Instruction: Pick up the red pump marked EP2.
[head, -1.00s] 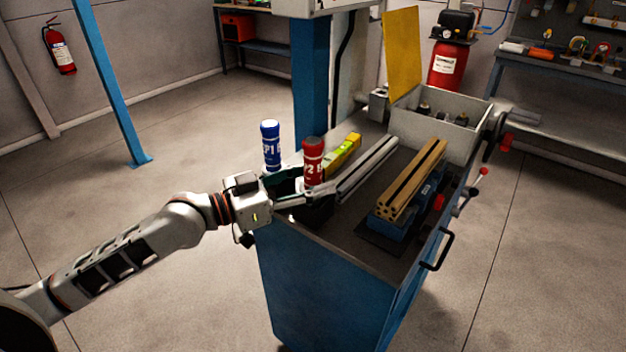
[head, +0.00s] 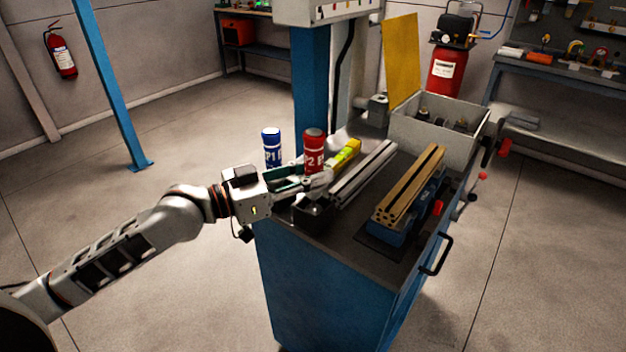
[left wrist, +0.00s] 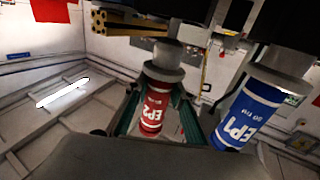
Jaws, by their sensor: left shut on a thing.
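The red pump (head: 314,152) marked EP2 is upright in my left gripper (head: 308,181), above the near left corner of the blue cabinet. A black holder (head: 312,212) shows below it, and the pump's lower end is above this holder. In the left wrist view the red pump (left wrist: 154,108) sits between the two green-edged fingers (left wrist: 155,118), with its EP2 label showing. The blue pump (head: 272,147) marked EP1 stands just left of it, behind the gripper. It also shows in the left wrist view (left wrist: 246,112), apart from the fingers. My right gripper is out of view.
Right of the gripper lie a yellow level (head: 345,153) and grey metal rails (head: 365,172). Brass-coloured bars (head: 412,185) rest on a blue vise further right. A grey bin (head: 440,135) and yellow panel (head: 402,62) stand behind. The floor on the left is clear.

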